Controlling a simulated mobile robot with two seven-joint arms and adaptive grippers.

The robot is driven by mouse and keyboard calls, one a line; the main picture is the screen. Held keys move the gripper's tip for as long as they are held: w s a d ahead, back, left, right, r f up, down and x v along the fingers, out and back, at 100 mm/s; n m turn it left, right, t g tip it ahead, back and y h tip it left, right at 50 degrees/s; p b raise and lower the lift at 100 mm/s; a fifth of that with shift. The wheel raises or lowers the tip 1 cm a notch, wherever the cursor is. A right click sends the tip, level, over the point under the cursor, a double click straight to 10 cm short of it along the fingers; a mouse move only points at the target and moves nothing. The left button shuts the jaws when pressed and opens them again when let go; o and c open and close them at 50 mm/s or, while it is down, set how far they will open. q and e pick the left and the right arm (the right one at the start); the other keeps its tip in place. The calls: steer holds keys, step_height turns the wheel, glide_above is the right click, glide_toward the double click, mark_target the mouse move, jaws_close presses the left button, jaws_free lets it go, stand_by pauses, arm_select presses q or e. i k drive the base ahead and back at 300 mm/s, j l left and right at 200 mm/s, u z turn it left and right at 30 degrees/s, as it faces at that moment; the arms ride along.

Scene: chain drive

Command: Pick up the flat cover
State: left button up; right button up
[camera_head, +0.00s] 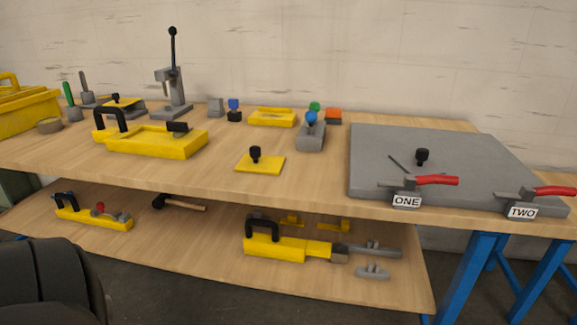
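A flat yellow plate (251,167) with a black knob (255,153) on top lies near the front edge of the wooden bench. It looks like the flat cover. It lies flat and nothing visibly covers it. Neither of my grippers shows in this view.
A yellow tray-like box (160,145) with a black handle stands to the left of the plate. A grey block (310,138) is behind it. A large grey board (470,170) with red-handled clamps (436,181) covers the right side. Bare bench (325,172) surrounds the plate.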

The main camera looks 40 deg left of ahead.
mark_target(254, 162)
steer(key=i+j+u, duration=0.1)
steer(key=i+u, duration=0.25)
steer(key=i, duration=0.7)
steer(key=u, duration=1.65)
